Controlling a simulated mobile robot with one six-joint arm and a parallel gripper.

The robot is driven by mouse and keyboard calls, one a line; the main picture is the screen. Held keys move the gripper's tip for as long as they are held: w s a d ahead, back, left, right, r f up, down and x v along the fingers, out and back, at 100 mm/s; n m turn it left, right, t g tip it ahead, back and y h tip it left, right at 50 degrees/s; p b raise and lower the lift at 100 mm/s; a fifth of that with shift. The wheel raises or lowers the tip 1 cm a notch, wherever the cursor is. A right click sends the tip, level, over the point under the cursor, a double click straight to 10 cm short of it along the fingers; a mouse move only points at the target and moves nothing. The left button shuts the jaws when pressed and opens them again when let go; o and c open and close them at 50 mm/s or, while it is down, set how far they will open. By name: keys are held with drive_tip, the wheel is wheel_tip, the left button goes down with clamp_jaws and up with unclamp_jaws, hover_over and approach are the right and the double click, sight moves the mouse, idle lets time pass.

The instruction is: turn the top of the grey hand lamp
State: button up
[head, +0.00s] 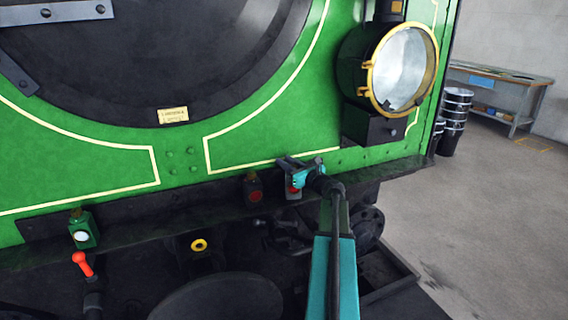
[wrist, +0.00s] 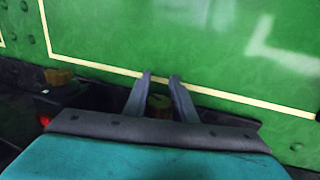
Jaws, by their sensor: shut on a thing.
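The grey hand lamp (head: 293,194), with a red lens, stands on the dark ledge at the foot of the green tram front in the head view. My gripper (head: 288,166) covers its upper part there. In the wrist view my gripper's two grey fingers (wrist: 161,76) point at the green wall. The lamp's brownish top (wrist: 158,102) shows low between them, and the fingers are closed on it. The lamp's body is hidden in the wrist view.
A dark lamp (head: 254,189) with a red lens stands close left of the grey one. A green lamp (head: 83,230) stands further left, near a red-handled lever (head: 83,264). A big brass-rimmed headlamp (head: 402,68) is above right. Open floor lies at right, with drums (head: 455,118) and a workbench (head: 500,78).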

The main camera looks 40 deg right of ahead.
drive_tip(key=shift+m+h, duration=0.4)
drive_tip(key=shift+h, duration=0.2)
drive_tip(key=shift+s+d+m+g+h, duration=0.1)
drive_tip(key=shift+d+m+g+h, duration=0.15)
drive_tip(key=shift+m+g+h, duration=0.5)
drive_tip(key=shift+s+d+m+g+h, duration=0.1)
drive_tip(key=shift+d+m+h, duration=0.15)
drive_tip(key=shift+m+h, duration=0.65)
drive_tip(key=shift+s+d+m+g+h, duration=0.1)
drive_tip(key=shift+d+m+g+h, duration=0.25)
drive_tip(key=shift+h, duration=0.9)
drive_tip(key=shift+a, duration=0.1)
drive_tip(key=o, duration=1.1)
drive_tip(key=shift+a, duration=0.15)
